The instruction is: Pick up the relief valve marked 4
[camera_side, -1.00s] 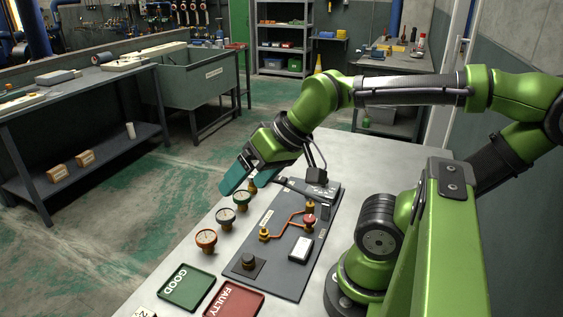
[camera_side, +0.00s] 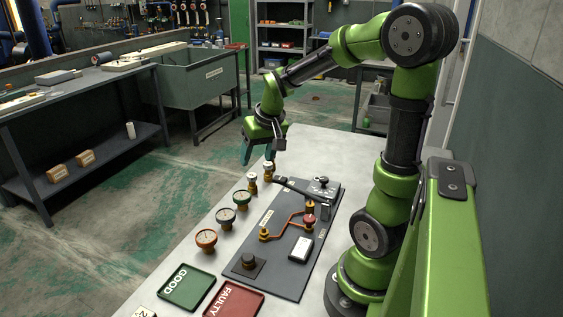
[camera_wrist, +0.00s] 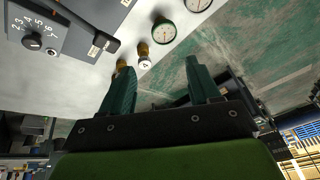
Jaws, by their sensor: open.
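Two small brass-coloured relief valves with white parts stand upright at the far end of the bench row. The nearer one (camera_side: 252,182) is beside the gauges; it also shows in the wrist view (camera_wrist: 143,49), its white tag bearing a small dark mark that I cannot read surely. The farther one (camera_side: 268,170) is closer under my gripper; in the wrist view it (camera_wrist: 121,64) is partly hidden by the left finger. My gripper (camera_side: 257,159) points down above the bench's far left edge. Its teal fingers (camera_wrist: 161,70) are apart with nothing between them.
Several round gauges (camera_side: 226,216) stand along the left edge. A dark panel (camera_side: 275,267) with orange piping and a numbered dial (camera_wrist: 32,41) lies to their right. A black lever (camera_side: 295,187) extends toward the valves. Green GOOD (camera_side: 186,288) and red FAULTY (camera_side: 233,301) trays lie in front.

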